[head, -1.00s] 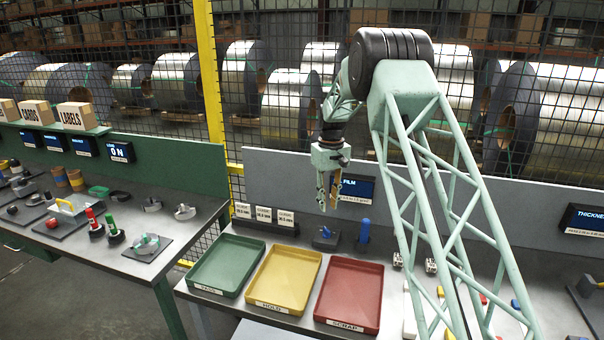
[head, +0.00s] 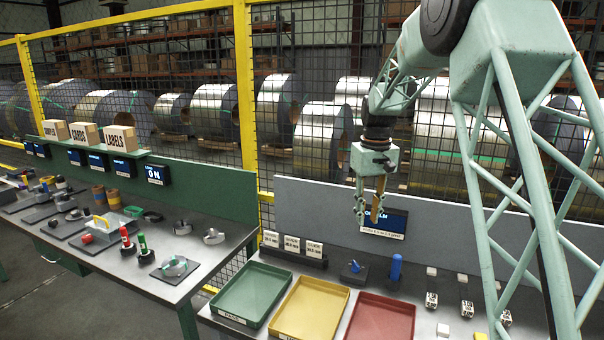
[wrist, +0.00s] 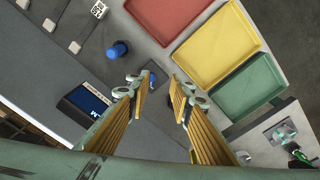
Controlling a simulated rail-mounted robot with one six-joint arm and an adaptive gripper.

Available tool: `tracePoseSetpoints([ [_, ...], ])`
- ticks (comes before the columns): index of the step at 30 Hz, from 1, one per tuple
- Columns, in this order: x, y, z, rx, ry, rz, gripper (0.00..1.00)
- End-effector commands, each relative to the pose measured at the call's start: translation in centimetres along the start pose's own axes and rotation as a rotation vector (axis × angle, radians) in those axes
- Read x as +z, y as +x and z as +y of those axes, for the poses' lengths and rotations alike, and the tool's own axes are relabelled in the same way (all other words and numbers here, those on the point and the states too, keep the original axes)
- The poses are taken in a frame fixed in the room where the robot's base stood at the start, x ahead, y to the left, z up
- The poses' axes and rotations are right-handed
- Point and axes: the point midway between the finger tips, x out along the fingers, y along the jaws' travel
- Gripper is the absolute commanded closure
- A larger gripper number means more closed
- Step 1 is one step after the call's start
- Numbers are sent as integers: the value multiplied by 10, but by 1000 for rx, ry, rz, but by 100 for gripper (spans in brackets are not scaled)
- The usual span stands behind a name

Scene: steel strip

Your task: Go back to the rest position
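My gripper (head: 369,215) hangs fingers-down in the air above the bench, in front of the lower back panel. Its two fingers are apart. In the wrist view the fingers of my gripper (wrist: 160,92) show a clear gap with nothing held between them. Below and beyond the gap are a small blue-knobbed block (wrist: 150,82) and a blue cylinder (wrist: 117,50). My gripper touches nothing that I can see.
Empty green (head: 233,306), yellow (head: 306,324) and red (head: 378,322) trays lie along the bench front. The blue cylinder (head: 396,268) stands behind them. A display (head: 385,223) is behind my gripper. A cluttered side bench (head: 140,262) and mesh fence (head: 205,95) stand left and behind.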

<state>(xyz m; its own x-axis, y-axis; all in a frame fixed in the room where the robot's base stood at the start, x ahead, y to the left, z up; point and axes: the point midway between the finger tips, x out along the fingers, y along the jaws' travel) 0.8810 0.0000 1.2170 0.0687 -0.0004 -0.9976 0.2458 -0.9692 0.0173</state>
Motion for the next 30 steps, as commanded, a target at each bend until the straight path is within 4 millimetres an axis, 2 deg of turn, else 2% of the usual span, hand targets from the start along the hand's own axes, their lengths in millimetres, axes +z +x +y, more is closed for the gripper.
tracePoseSetpoints([
  [3, 16, -19, -4, 3, 8, 10, 80],
  [12, 57, -59, -15, 8, 29, 34, 80],
  [30, 150, -122, -38, 17, 71, 79, 80],
])
